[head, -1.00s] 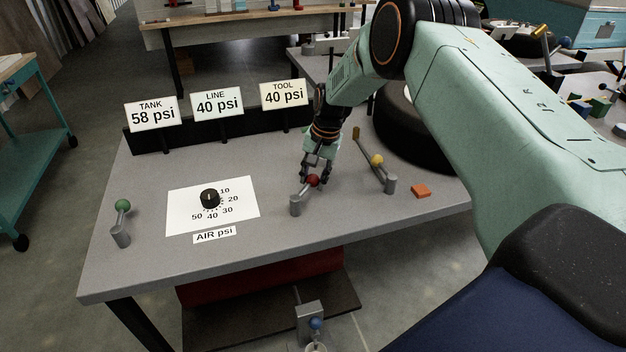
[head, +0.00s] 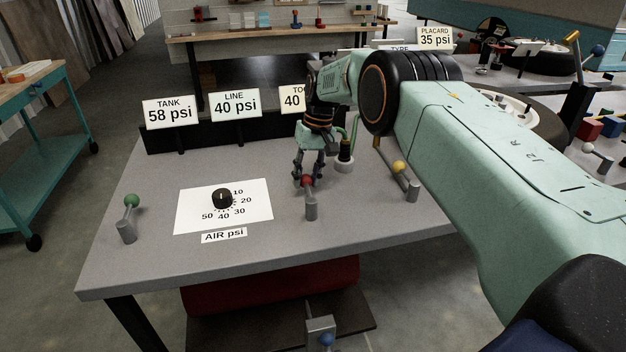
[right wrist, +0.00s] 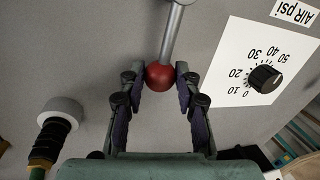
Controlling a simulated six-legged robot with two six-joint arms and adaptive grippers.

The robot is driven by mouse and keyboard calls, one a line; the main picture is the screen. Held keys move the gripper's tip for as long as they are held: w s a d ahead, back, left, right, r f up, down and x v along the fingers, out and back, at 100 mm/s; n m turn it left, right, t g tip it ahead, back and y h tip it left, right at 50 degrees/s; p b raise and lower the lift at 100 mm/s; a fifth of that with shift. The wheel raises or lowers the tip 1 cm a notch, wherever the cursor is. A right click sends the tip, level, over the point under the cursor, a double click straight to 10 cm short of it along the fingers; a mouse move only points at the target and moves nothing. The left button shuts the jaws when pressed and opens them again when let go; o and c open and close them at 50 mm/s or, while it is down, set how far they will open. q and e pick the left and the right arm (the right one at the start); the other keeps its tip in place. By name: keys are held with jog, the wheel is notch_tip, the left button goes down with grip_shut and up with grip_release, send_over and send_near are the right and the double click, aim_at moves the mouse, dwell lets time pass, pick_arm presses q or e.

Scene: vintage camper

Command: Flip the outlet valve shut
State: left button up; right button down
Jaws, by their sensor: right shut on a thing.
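A lever with a red ball knob (head: 307,181) stands on a short grey post (head: 311,208) on the grey bench. My right gripper (head: 308,178) is shut on the red knob, its fingers on either side. The right wrist view shows the knob (right wrist: 160,77) between the fingertips, with the grey lever arm (right wrist: 173,35) running up from it. Other levers have a green knob (head: 131,201) at the left and a yellow knob (head: 398,167) at the right. No lever label is readable as outlet. My left gripper is out of view.
A black dial (head: 222,198) sits on a white card left of the red lever. Signs read TANK 58 psi (head: 170,111) and LINE 40 psi (head: 236,105); the third is partly hidden by my arm. A white-ended hose fitting (head: 345,160) is close right of my gripper.

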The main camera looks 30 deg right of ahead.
jog(key=shift+w+a+r+n, duration=0.1)
jog(key=shift+w+a+n, duration=0.15)
jog(key=shift+n, duration=0.15)
jog(key=c, duration=1.4)
grip_release()
jog(key=shift+a, duration=0.1)
jog(key=o, duration=0.4)
jog(key=shift+o, duration=0.2)
jog(key=shift+s, duration=0.1)
notch_tip(320, 180, up, 12)
jog(key=d, duration=0.2)
jog(key=shift+d, duration=0.2)
